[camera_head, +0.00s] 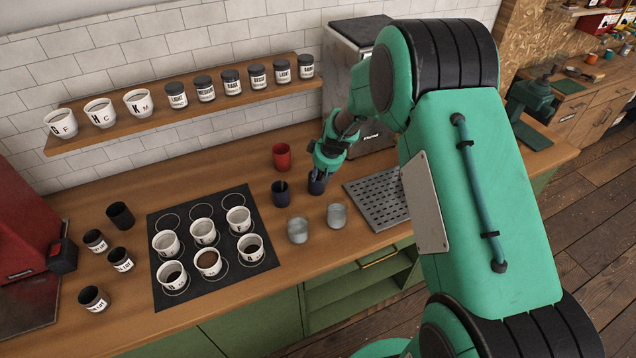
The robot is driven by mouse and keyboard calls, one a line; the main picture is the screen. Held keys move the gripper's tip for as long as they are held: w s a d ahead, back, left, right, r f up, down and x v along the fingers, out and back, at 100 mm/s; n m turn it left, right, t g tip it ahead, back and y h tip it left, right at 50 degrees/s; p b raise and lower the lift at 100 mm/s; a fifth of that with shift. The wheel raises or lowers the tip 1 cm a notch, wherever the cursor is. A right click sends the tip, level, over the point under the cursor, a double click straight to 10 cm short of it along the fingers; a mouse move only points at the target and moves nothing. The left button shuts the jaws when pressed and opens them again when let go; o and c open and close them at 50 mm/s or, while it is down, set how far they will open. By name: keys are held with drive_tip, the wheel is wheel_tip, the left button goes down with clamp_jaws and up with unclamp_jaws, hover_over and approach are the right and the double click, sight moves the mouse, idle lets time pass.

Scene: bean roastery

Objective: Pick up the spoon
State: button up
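No spoon shows clearly. A dark blue cup (279,195) on the wooden counter has a small pale detail at its rim that may be part of a spoon; it is too small to tell. A second dark blue cup (316,187) stands just right of it. My gripper (318,175) points down right at this second cup's mouth, its fingertips at or inside the rim. The fingers are dark and small against the cup, so I cannot tell whether they are open, shut or holding something. My arm covers the right middle of the view.
A red cup (281,156) stands behind the blue cups, and two glasses (298,230) (337,215) stand in front. A perforated tray (374,204) lies right. A black mat (214,283) with several white bowls lies left. A shelf (180,105) with jars and bowls hangs behind.

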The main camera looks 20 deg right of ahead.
drive_tip(key=shift+c, duration=0.2)
clamp_jaws()
drive_tip(key=shift+r, duration=0.15)
idle(0.3)
wheel_tip(320, 180, up, 10)
drive_tip(key=shift+f+p, duration=0.1)
drive_tip(key=shift+p, duration=0.3)
drive_tip(key=shift+a, duration=0.1)
idle(0.7)
